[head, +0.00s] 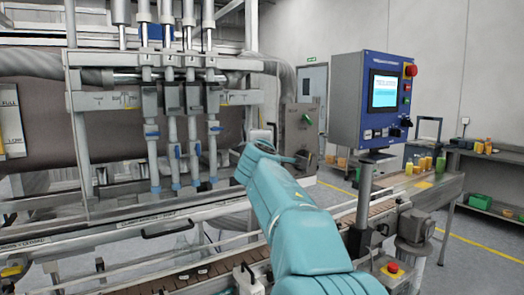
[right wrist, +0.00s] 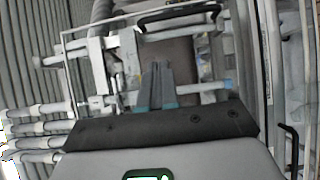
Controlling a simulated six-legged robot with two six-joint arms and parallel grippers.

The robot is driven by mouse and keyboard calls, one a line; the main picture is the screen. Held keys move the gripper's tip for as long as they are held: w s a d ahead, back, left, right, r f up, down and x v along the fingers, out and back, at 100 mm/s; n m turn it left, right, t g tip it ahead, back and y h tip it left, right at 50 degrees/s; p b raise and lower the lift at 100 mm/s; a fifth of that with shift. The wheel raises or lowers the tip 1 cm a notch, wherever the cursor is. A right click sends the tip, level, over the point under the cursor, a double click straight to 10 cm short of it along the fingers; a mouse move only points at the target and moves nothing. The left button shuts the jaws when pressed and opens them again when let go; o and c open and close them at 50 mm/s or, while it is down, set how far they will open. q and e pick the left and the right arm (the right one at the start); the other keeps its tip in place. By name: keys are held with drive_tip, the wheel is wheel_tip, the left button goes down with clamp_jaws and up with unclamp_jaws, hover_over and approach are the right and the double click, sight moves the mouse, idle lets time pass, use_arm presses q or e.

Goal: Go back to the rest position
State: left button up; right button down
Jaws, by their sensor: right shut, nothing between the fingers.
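My right arm, teal, rises from the bottom of the head view toward the piston filler (head: 185,100). Its end stands in front of the machine's right side, and its fingers cannot be made out there. In the right wrist view my right gripper (right wrist: 163,88) shows its two fingers together, with nothing between them. Machine parts and pipes lie beyond the fingertips. I cannot tell how far off they are. My left gripper is in neither view.
A blue control box (head: 372,100) with a screen and red button stands on a post right of my arm. The conveyor (head: 190,283) runs along the front. Bottles (head: 423,164) stand at its far right. A side bench (head: 490,158) is beyond.

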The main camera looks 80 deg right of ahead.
drive_tip(key=shift+s+a+f, duration=0.1)
drive_tip(key=shift+s+a, duration=0.05)
drive_tip(key=shift+a, duration=0.85)
drive_tip(key=shift+a, duration=0.1)
